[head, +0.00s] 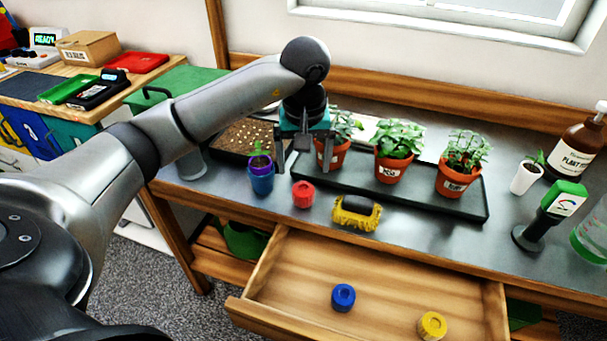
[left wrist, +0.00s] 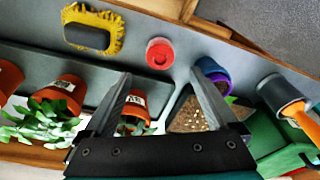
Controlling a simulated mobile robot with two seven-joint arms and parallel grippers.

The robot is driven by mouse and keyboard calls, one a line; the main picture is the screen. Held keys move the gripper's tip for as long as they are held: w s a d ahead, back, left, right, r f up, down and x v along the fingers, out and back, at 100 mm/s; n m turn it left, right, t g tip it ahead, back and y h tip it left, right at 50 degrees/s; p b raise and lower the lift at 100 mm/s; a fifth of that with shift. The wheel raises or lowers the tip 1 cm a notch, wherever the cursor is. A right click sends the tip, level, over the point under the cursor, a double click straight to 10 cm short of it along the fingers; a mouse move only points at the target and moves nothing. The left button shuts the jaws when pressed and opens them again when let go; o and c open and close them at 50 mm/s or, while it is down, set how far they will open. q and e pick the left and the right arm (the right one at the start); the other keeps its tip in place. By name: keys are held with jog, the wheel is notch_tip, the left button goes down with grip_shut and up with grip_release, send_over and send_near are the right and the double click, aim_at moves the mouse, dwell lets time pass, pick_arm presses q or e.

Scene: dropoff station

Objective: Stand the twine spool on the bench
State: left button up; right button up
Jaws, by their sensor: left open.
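Three spool-like pieces show, and I cannot tell which is the twine spool. A red spool (head: 303,194) stands on the grey bench top (head: 225,205) near its front edge; it also shows in the left wrist view (left wrist: 160,53), just beyond my fingertips. A blue spool (head: 343,297) and a yellow spool (head: 432,326) are in the open drawer (head: 385,280) below. My left gripper (head: 304,160) is open and empty above the bench, apart from the red spool; in the left wrist view its fingers (left wrist: 161,78) are spread. My right gripper is not in view.
A purple-and-blue pot stack (head: 262,182) stands left of the red spool, and a yellow-bristled brush (head: 356,212) lies right of it. Behind are potted plants on a black tray (head: 420,192) and a seed tray (head: 235,140). A moisture meter (head: 545,215) and brown bottle (head: 580,145) stand at right.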

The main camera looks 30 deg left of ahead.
pick_arm(q)
jog(key=r, duration=0.3)
jog(key=shift+s+d+r, duration=0.1)
jog(key=shift+s+d, duration=0.05)
jog(key=shift+s, duration=0.05)
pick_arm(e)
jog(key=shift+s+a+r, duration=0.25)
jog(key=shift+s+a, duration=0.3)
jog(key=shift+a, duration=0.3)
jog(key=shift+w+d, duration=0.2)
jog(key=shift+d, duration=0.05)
